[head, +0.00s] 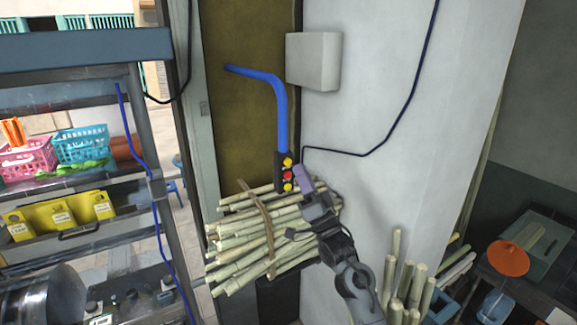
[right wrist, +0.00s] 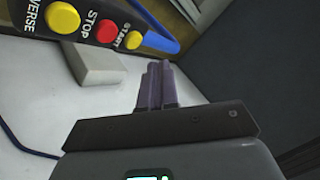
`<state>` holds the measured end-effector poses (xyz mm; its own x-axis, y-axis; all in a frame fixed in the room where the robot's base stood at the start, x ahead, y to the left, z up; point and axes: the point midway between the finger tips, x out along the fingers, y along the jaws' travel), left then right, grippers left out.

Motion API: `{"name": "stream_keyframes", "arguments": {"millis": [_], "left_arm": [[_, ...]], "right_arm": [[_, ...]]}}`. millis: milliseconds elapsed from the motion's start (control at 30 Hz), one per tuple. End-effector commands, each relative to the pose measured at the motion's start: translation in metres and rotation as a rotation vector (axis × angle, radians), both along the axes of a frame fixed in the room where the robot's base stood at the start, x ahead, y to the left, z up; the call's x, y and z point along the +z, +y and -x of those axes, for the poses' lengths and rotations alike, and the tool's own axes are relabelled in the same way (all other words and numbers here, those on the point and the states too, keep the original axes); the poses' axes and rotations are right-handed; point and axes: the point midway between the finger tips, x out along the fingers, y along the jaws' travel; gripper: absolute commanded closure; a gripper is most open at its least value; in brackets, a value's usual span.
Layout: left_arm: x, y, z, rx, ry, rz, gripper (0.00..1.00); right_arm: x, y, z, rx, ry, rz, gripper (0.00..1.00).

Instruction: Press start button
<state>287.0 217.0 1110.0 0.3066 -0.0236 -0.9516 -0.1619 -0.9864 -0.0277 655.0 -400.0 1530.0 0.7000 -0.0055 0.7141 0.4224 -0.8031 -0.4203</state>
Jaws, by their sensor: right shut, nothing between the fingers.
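A dark button panel (head: 281,174) with a yellow, a red and another yellow button stands at the end of a blue pipe. In the right wrist view, the yellow START button (right wrist: 133,40) is beside the red STOP button (right wrist: 105,31) and the yellow REVERSE button (right wrist: 62,17). My right gripper (head: 303,178) is close beside the panel, to its right. Its purple fingers (right wrist: 158,68) are shut and empty, with their tips just below and right of START and apart from it in the picture. My left gripper is not in view.
Bundled sugarcane (head: 245,240) lies below the panel, under my right arm. A grey box (head: 314,61) is on the wall above. A metal shelf (head: 85,45) with baskets stands at the left. More cane stalks (head: 409,285) stand at the lower right.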

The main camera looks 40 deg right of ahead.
Motion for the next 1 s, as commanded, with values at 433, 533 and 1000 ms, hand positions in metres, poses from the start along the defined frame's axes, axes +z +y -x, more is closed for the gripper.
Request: {"name": "stream_keyframes", "arguments": {"millis": [433,533,1000], "left_arm": [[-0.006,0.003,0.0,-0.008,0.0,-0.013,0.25],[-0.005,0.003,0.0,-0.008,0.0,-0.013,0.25],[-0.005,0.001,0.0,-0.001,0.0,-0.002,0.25]], "right_arm": [[0.0,-0.002,-0.018,-0.001,0.0,0.001,1.0],[0.0,-0.002,-0.018,-0.001,0.0,0.001,1.0],[0.0,-0.002,-0.018,0.0,0.001,0.0,1.0]]}}
